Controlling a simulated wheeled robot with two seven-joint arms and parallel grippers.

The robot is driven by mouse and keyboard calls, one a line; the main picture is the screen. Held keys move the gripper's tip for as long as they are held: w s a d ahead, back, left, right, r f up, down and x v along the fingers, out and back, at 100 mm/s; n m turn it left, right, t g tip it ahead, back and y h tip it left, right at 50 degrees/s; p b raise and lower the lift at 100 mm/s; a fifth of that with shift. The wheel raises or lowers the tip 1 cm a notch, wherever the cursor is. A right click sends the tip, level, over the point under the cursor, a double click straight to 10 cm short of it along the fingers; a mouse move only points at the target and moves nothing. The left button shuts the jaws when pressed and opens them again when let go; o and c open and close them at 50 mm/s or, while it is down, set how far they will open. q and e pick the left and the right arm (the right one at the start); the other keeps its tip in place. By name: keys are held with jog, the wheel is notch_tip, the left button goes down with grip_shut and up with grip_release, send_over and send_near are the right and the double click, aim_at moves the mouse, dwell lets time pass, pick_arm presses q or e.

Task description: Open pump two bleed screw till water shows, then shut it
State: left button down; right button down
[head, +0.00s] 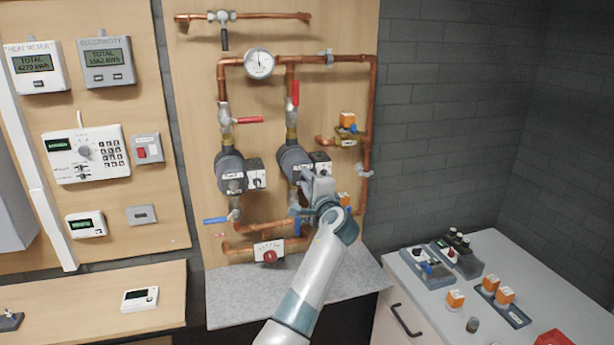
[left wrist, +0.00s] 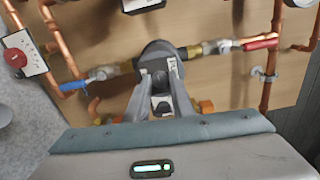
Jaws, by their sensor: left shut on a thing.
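Two dark grey pumps sit in the copper pipework on the wooden board: a left pump (head: 231,172) and a right pump (head: 292,160). My left gripper (head: 312,180) is at the front face of the right pump, which also shows in the left wrist view (left wrist: 158,56). In that view the gripper (left wrist: 160,80) has its fingertips together at the middle of the pump's face, shut on the bleed screw there. The screw itself is hidden between the fingertips. I see no water at the pump. My right gripper is not in view.
Red-handled valves (head: 294,94) sit above the pumps and blue-handled valves (head: 216,220) below. A pressure gauge (head: 259,64) is higher up. A grey shelf (head: 235,300) lies below. A white cabinet (head: 455,300) with trays and loose parts stands at the right.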

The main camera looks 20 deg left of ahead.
pick_arm(q)
jog(key=shift+r+m+p, duration=0.1)
jog(key=shift+m+p, duration=0.2)
jog(key=shift+m, duration=0.4)
jog(key=c, duration=1.5)
grip_release()
jog(key=shift+c, duration=0.2)
jog(key=b+v, duration=0.7)
jog(key=v, duration=1)
jog(key=shift+s+d, duration=0.1)
jog(key=shift+d, duration=0.05)
